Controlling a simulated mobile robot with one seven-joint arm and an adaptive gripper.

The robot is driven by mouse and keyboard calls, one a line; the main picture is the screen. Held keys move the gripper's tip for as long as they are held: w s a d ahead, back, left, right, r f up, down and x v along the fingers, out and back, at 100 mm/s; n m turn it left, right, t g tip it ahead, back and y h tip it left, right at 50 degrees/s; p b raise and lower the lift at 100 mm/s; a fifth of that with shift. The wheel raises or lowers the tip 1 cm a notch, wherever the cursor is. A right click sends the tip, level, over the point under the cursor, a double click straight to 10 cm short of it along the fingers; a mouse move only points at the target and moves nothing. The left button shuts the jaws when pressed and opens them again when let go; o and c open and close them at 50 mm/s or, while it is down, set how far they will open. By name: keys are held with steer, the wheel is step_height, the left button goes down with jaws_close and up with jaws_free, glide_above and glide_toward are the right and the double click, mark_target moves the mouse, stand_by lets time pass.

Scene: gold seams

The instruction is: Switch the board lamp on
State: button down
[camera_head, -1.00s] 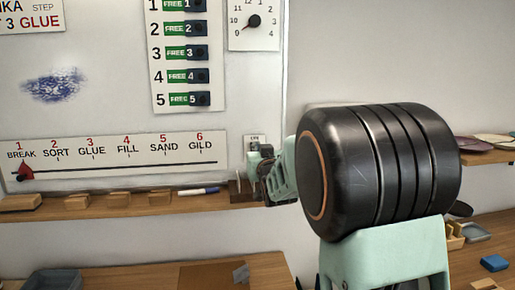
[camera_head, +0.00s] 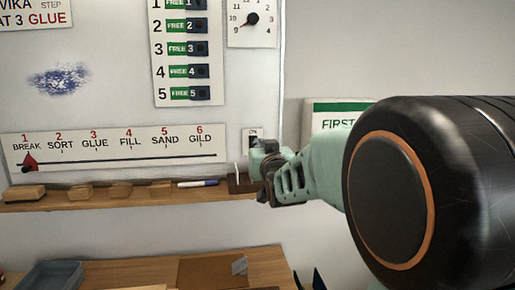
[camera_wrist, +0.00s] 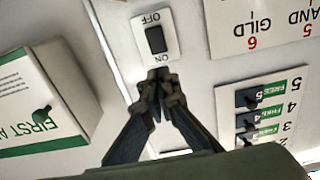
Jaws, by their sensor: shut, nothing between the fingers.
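The lamp switch is a white plate with a black rocker (camera_wrist: 156,39), lettered ON and OFF, in the wrist view. The picture is upside down there, so ON lies nearest my fingertips. In the head view only the plate's top (camera_head: 252,134) shows above my gripper (camera_head: 262,165); the rest is hidden. In the wrist view my gripper (camera_wrist: 160,76) is shut and empty, its tips at the ON edge of the plate just short of the rocker. I cannot tell if they touch, or which way the rocker is tipped. No lamp is identifiable.
A first aid box (camera_wrist: 40,105) is beside the switch; it also shows in the head view (camera_head: 335,115). The whiteboard (camera_head: 110,105) carries a step strip (camera_head: 120,146) and numbered tags (camera_head: 188,48). A ledge (camera_head: 120,200) with blocks and a marker runs below.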

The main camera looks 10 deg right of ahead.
steer(key=s, duration=0.3)
steer(key=s+r, duration=0.1)
steer(key=s, duration=0.1)
steer(key=shift+s+b, duration=0.1)
steer(key=shift+b, duration=0.3)
steer(key=shift+f, duration=0.1)
